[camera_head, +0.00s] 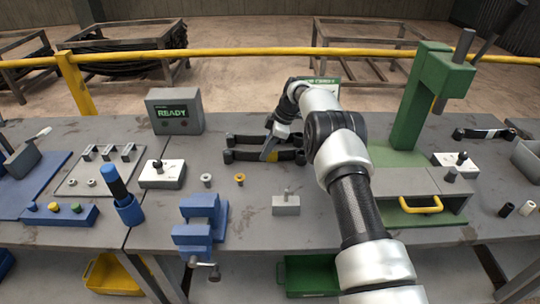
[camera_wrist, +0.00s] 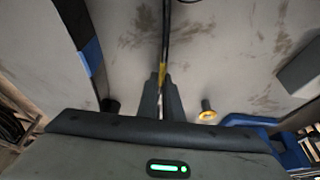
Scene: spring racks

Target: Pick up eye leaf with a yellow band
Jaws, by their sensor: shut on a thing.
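The eye leaf with a yellow band is a long dark strip; its yellow band (camera_wrist: 163,74) shows just beyond my fingertips in the wrist view. My gripper (camera_wrist: 162,90) is shut on it, with the strip running away between the fingers. In the head view my gripper (camera_head: 269,153) is at the front one of two dark leaves, this leaf (camera_head: 240,156). I cannot tell whether it still touches the bench. A second dark leaf (camera_head: 245,140) lies just behind it; in the wrist view a leaf with a blue band (camera_wrist: 91,52) is at the left.
A READY box (camera_head: 174,111) stands back left. A blue vise (camera_head: 201,220), a yellow-topped bushing (camera_head: 239,179) and a small grey block (camera_head: 286,205) are in front. A green press (camera_head: 408,110) stands right of my arm. Another dark leaf (camera_head: 480,133) lies far right.

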